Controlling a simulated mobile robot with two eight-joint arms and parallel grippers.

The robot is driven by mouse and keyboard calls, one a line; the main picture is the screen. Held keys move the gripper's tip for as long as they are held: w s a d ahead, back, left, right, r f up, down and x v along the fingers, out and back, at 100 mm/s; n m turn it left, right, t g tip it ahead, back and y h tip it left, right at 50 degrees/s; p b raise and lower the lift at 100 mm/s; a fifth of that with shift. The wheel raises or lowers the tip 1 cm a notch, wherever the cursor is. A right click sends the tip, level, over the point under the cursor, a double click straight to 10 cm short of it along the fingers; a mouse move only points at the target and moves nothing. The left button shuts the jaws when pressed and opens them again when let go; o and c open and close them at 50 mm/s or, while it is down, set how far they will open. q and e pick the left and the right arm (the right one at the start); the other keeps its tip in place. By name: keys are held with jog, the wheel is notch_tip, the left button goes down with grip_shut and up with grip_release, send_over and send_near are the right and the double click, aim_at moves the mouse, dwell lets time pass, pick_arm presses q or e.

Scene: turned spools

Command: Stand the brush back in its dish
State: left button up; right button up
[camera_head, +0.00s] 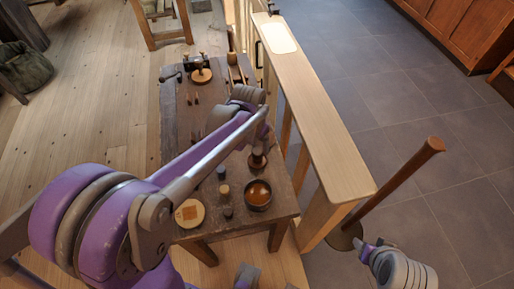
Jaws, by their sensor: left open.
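My left arm reaches from the left over the dark wooden bench. Its gripper (260,136) is open, largely hidden by my arm links, close above a small brown turned piece (257,161) that may be the brush; I cannot tell whether they touch. A round dark bowl with a shiny orange-brown inside (258,194), possibly the dish, stands just in front of that piece near the bench's right front corner. The brown piece appears apart from the bowl.
Tools lie at the bench's (178,118) far end. A pale wooden rail (318,115) runs along its right side. A long-handled pole (397,184) stands beyond, at right.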

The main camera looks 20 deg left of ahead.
pick_arm(q)
notch_tip(320, 180, up, 6)
jog(key=s, duration=0.1)
jog(key=s+d+f+t, duration=0.1)
jog(key=s, duration=0.7)
jog(key=s+d+f+n+t, duration=0.1)
jog(key=s+d+f+t, duration=0.1)
jog(key=s, duration=0.7)
jog(key=shift+f, duration=0.15)
jog(key=shift+a, duration=0.1)
